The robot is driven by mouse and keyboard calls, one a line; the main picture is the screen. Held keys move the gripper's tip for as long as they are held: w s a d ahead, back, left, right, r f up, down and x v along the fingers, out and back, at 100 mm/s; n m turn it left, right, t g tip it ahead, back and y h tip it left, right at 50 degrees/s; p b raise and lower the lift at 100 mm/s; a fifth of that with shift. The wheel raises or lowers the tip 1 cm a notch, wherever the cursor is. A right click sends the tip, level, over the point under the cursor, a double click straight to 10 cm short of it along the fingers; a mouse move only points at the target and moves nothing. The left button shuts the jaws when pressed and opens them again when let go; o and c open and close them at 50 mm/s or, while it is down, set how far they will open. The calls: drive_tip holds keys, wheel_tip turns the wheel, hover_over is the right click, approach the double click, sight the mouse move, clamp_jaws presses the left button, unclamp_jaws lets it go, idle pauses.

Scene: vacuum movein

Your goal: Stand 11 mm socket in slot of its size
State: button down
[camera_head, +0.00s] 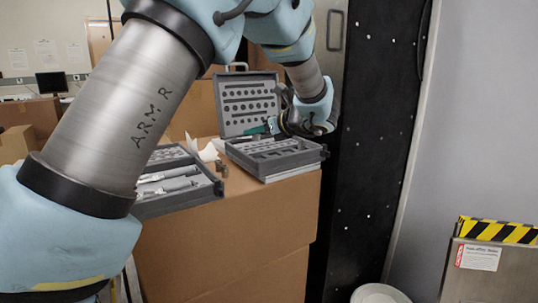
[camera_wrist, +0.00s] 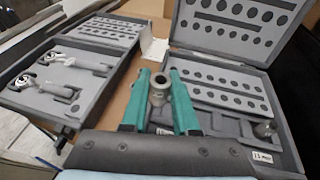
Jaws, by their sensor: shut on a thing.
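My gripper (camera_wrist: 159,76) has two green fingers, shut on a grey metal socket (camera_wrist: 159,92). The socket shows its round open end between the fingertips; no size marking is readable on it. In the head view my gripper (camera_head: 262,129) is over the left part of the open grey socket case (camera_head: 310,155), and the held socket is too small to make out. The case shows in the wrist view (camera_wrist: 284,163) to the right of and below the fingers. Its tray (camera_wrist: 228,96) has rows of round slots; the slot sizes are not readable.
A second open grey case (camera_wrist: 22,98) with ratchet-like tools lies to the left; it also shows in the head view (camera_head: 215,190). The socket case's raised lid (camera_head: 248,103) stands behind. Another metal piece (camera_wrist: 265,130) sits in the socket case. Cardboard boxes (camera_head: 225,240) support both cases.

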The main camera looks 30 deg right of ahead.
drive_tip(key=w+d+r+p, duration=0.2)
drive_tip(key=w+d+r, duration=0.1)
drive_tip(key=d, duration=0.5)
drive_tip(key=f+p, duration=0.3)
drive_tip(key=f, duration=0.7)
drive_tip(key=shift+w+f, duration=0.15)
drive_tip(key=shift+w, duration=0.05)
drive_tip(key=shift+f, duration=0.15)
drive_tip(key=c, duration=0.7)
unclamp_jaws()
